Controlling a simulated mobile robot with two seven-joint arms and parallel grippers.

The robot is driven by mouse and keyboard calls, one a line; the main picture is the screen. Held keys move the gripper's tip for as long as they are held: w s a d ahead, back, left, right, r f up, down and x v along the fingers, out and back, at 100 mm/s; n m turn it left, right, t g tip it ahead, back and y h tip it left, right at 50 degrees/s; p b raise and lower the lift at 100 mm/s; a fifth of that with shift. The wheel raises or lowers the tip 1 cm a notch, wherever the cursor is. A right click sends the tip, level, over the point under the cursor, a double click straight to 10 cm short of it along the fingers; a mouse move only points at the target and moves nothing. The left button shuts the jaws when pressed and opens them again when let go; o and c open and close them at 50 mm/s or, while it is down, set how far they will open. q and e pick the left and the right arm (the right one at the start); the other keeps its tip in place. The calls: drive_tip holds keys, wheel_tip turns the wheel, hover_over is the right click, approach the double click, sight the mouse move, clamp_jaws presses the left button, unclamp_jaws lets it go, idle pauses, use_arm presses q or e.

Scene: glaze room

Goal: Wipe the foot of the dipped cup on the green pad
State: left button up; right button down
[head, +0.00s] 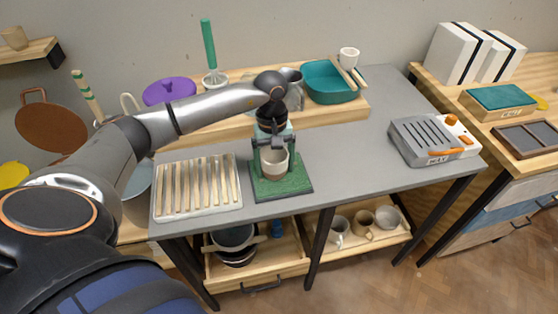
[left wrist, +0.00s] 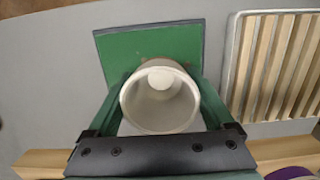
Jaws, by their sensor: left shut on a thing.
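The cup (head: 274,164) is pale, cream above with a tan lower part, and is upright in my left gripper (head: 273,160). The gripper's green fingers close on it from both sides. The green pad (head: 290,187) lies on the grey table directly below the cup. In the left wrist view, I look into the open cup (left wrist: 160,98), held between the fingers, with the pad (left wrist: 160,50) behind it. The cup's foot is hidden there, and I cannot tell whether it touches the pad. My right gripper is not in view.
A slatted wooden rack (head: 197,186) stands left of the pad. A grey device labelled WAX (head: 432,140) is at the right of the table.

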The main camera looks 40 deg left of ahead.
use_arm(q)
drive_tip(key=shift+s+a+f, duration=0.15)
drive_tip(key=shift+s+a, duration=0.3)
drive_tip(key=shift+s, duration=0.15)
wheel_tip(320, 180, up, 8)
drive_tip(key=p, duration=0.5)
drive_tip(key=shift+w, duration=0.1)
idle(0.3)
